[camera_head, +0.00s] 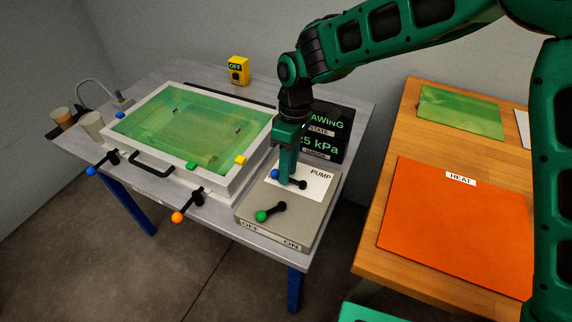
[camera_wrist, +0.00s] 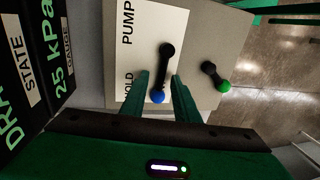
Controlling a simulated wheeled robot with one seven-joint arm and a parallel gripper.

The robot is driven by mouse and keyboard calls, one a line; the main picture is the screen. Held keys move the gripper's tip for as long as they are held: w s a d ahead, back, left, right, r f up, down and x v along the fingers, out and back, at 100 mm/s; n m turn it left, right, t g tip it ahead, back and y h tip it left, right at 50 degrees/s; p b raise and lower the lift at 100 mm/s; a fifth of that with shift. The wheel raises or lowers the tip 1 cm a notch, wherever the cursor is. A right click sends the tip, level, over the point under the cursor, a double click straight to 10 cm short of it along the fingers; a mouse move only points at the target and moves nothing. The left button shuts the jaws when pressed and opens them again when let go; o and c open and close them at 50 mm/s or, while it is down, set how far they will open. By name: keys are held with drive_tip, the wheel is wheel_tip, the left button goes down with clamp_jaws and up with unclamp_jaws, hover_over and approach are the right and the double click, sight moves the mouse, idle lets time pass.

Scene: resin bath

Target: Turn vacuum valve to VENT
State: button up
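The vacuum valve is a black lever with a blue knob (camera_head: 276,174) on a white label plate (camera_head: 321,181), on top of a grey box. In the wrist view the lever (camera_wrist: 165,65) runs from its pivot down to the blue knob, near the partly covered HOLD label. PUMP is readable farther up; no VENT label is visible. My gripper (camera_head: 287,177) points down over the valve. In the wrist view its fingers (camera_wrist: 160,76) stand on either side of the lever, with a gap showing beside it, so it is open and not clamped.
A second lever with a green knob (camera_head: 262,216) sits nearby on the grey box (camera_head: 298,232), above OFF/ON labels. A dark display (camera_head: 333,142) reading 25 kPa stands behind. The resin bath (camera_head: 238,186) with levers is at left. A wooden table (camera_head: 375,262) holds an orange HEAT plate (camera_head: 455,225).

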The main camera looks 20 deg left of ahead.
wheel_tip(320, 180, up, 11)
drive_tip(key=w, duration=0.2)
drive_tip(key=shift+w+d+f, duration=0.15)
drive_tip(key=shift+f, duration=0.05)
idle(0.4)
